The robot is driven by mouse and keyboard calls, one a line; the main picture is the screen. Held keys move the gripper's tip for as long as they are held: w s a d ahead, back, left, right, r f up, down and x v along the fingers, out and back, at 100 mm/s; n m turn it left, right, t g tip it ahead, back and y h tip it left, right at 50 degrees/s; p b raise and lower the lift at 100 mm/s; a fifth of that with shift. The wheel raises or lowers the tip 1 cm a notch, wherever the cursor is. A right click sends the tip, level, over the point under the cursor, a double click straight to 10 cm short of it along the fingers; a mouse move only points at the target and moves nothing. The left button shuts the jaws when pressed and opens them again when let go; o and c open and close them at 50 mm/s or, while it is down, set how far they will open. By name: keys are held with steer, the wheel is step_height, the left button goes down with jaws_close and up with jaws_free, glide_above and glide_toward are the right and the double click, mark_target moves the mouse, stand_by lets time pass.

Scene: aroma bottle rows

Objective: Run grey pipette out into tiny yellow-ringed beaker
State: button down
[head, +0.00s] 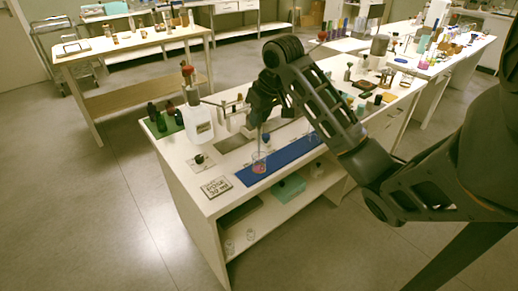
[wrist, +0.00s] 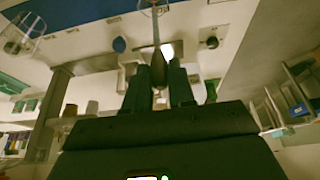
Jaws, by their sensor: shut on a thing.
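My gripper (head: 261,117) points down over the bench and is shut on the grey pipette (head: 259,142), which hangs nearly upright. In the wrist view the pipette (wrist: 155,30) runs away from between my fingers (wrist: 160,72) toward the top edge. A tiny clear beaker (head: 259,167) stands on the blue mat (head: 290,153), with a yellow and pink tint low in it. The pipette's tip is at or just above the beaker's mouth; I cannot tell whether it is inside. A glass rim (wrist: 153,4) shows at the top of the wrist view.
A lettered card (head: 216,187) lies near the front edge. Several small items crowd the bench at right.

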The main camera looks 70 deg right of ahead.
steer(key=c, duration=1.5)
jaws_free()
steer(key=shift+c, duration=0.3)
steer(key=shift+r+p, duration=1.8)
steer(key=shift+r, duration=0.2)
